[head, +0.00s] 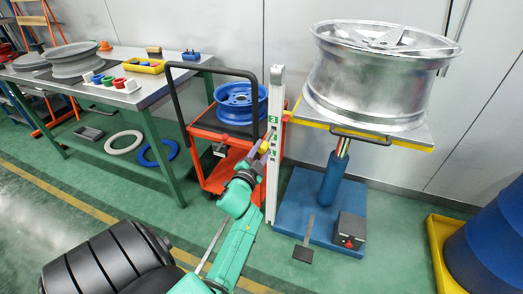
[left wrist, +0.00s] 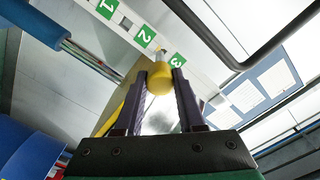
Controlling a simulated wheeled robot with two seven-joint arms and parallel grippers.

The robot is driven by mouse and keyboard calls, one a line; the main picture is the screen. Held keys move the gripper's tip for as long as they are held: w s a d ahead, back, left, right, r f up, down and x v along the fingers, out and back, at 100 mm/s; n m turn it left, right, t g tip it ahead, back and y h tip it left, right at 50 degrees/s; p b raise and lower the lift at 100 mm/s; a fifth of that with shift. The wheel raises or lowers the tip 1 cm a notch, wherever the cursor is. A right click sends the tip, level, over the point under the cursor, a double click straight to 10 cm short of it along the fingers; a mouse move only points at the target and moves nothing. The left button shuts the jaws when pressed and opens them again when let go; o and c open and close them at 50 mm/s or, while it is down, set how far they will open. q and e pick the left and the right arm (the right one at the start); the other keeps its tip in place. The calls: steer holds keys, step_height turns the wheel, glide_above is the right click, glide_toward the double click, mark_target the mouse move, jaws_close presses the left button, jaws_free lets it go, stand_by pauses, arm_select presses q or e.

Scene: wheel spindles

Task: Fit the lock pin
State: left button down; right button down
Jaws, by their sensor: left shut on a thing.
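The lock pin (left wrist: 162,82) has a yellow knob and a short grey tip. My left gripper (left wrist: 160,76) is shut on the knob, with one dark finger on each side. In the left wrist view the tip points at the white post, close to the green label 3 (left wrist: 178,60). I cannot tell whether the tip is in a hole or only in front of it. In the head view my left gripper (head: 264,147) is at the left side of the upright white post (head: 272,185), below its top label. My right gripper is not in view.
A lift table (head: 425,138) beside the post bears a large silver wheel (head: 365,85). An orange cart (head: 205,130) with a blue wheel rim (head: 238,97) stands close behind my left arm. A workbench (head: 130,98) is at the left. A yellow tray (head: 440,255) with blue drums is at the right.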

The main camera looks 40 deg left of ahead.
mark_target(271, 132)
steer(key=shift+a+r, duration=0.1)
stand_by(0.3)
